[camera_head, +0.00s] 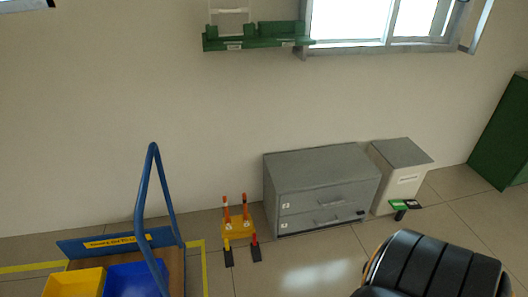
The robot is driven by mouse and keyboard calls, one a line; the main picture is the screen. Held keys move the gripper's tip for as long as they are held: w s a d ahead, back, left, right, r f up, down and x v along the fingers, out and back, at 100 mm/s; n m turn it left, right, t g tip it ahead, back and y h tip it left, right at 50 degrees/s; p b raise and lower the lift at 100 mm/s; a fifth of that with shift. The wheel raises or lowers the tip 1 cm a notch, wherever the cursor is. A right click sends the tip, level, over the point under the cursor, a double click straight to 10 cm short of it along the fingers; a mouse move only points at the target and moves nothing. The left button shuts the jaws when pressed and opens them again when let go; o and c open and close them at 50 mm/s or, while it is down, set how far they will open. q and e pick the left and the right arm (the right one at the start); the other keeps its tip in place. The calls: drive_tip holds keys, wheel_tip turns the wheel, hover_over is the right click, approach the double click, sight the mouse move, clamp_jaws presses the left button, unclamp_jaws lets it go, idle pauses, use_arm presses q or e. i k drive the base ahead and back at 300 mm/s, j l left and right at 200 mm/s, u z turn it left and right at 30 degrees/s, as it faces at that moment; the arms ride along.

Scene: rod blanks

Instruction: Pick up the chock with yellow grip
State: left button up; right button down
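A small dark chock with a yellow upright grip (228,256) stands on the floor in front of an orange-yellow stand (239,229), left of the grey drawer cabinet. A similar dark chock with a red grip (256,252) is just to its right. Two red-orange upright pieces rise from the stand; at this size I cannot tell what they are. Neither of my grippers is in view.
A grey drawer cabinet (322,184) and a pale bin (402,178) stand along the wall. A blue-handled trolley (155,190) with yellow and blue crates is at left. A black ribbed, seat-like shape (432,264) fills the lower right. Tiled floor is clear between.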

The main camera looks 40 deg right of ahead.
sight(229, 260)
drive_tip(key=z, duration=1)
drive_tip(key=i+l, duration=0.15)
drive_tip(key=i, duration=0.15)
drive_tip(key=i+l, duration=0.15)
drive_tip(key=i, duration=0.1)
